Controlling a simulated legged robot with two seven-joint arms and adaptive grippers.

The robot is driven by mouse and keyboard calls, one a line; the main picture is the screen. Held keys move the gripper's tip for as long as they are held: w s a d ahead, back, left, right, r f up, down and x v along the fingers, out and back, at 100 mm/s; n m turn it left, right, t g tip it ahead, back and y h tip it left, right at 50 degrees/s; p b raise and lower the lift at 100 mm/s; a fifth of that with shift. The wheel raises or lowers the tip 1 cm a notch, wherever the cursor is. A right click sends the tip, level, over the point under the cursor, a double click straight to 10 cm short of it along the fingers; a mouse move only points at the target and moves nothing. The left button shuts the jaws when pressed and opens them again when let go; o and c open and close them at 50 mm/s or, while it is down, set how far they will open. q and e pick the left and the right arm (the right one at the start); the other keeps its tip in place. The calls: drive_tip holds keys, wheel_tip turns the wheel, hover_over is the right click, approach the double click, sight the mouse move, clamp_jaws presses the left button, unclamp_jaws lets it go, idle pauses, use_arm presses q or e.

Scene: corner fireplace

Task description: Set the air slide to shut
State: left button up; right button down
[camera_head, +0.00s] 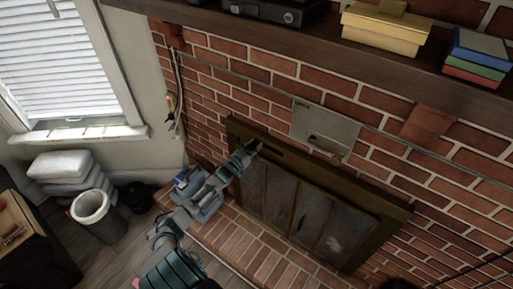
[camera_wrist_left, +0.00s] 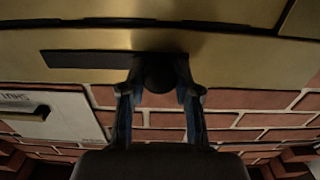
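The air slide is a dark round knob (camera_wrist_left: 162,76) at one end of a dark slot (camera_wrist_left: 88,60) in the brass fireplace frame. In the head view the slot (camera_head: 272,155) runs along the frame's top bar, and the knob is hidden by my gripper at the slot's left end. My left gripper (camera_head: 254,146) reaches the frame there. In the left wrist view its fingers (camera_wrist_left: 161,72) stand on both sides of the knob and look closed against it. My right gripper is not in view.
A pale plate (camera_head: 325,130) with a small handle sits on the brick just above the frame; its lettering is partly cut off in the wrist view. Glass doors (camera_head: 300,207) fill the frame below. The mantel (camera_head: 330,35) holds boxes and books. A bin (camera_head: 93,210) stands left.

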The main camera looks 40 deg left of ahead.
use_arm(q)
drive_tip(key=o, duration=0.4)
drive_tip(key=shift+a+f, duration=0.15)
drive_tip(key=shift+f, duration=0.15)
drive_tip(key=shift+a, duration=0.25)
drive_tip(key=s, duration=0.8)
drive_tip(key=s+d, duration=0.1)
drive_tip(key=s, duration=0.2)
drive_tip(key=shift+s+f, duration=0.15)
drive_tip(key=shift+s, duration=0.25)
drive_tip(key=shift+d, duration=0.15)
